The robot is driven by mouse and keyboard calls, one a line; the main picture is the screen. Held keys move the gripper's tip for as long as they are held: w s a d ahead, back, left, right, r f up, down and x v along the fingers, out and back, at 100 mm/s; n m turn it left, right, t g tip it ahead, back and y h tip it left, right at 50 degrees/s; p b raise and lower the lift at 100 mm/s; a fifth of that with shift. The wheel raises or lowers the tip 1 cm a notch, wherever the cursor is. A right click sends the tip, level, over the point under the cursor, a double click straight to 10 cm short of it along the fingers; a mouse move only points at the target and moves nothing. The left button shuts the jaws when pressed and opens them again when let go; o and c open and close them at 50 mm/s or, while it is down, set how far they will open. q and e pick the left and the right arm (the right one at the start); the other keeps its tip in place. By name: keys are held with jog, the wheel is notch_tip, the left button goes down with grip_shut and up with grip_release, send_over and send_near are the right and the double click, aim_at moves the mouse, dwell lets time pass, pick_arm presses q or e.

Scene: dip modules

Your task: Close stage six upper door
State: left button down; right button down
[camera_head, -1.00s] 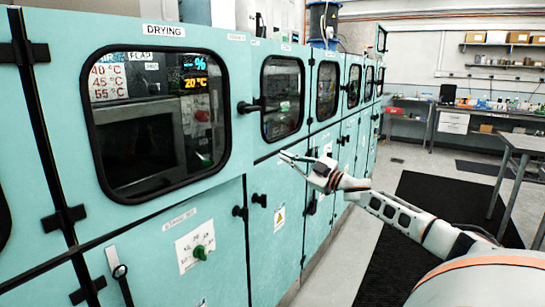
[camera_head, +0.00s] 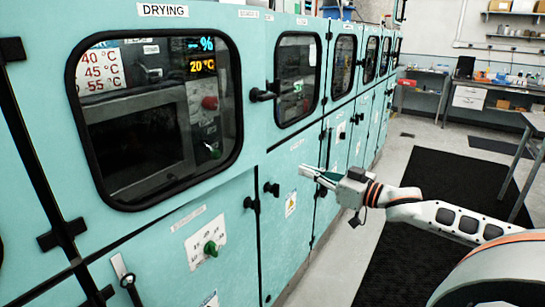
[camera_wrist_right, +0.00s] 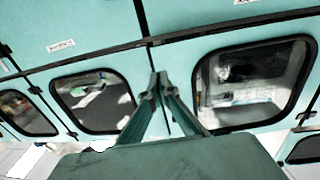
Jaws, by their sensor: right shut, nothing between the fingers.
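A row of teal cabinets has windowed upper doors, starting with the drying door (camera_head: 240,60) at the left. The farther upper doors, such as the second one (camera_head: 281,108) and the third one (camera_head: 343,104), look flush with the front. I cannot tell which door is stage six; labels there are too small to read. My right gripper (camera_head: 304,171) is shut and empty, in front of the lower doors, pointing left toward the cabinets. In the right wrist view its fingertips (camera_wrist_right: 160,78) are together, between two dark-framed windows. My left gripper is not in view.
Black handles stick out from the doors, one beside the second window (camera_head: 263,95). A black floor mat (camera_head: 440,180) lies right of the cabinets. A grey table (camera_head: 533,122) stands at the right edge, and a workbench (camera_head: 480,88) at the back. The aisle floor is open.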

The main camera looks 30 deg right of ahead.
jog(key=w, duration=0.2)
send_near(262, 154)
jog(key=shift+w, duration=1.6)
jog(key=shift+w+a+f, duration=0.1)
jog(key=shift+w+a, duration=0.4)
jog(key=shift+w, duration=0.3)
jog(key=shift+w+a+f, duration=0.1)
jog(key=shift+w+a, duration=0.4)
jog(key=shift+w, duration=0.35)
jog(key=shift+r, duration=0.1)
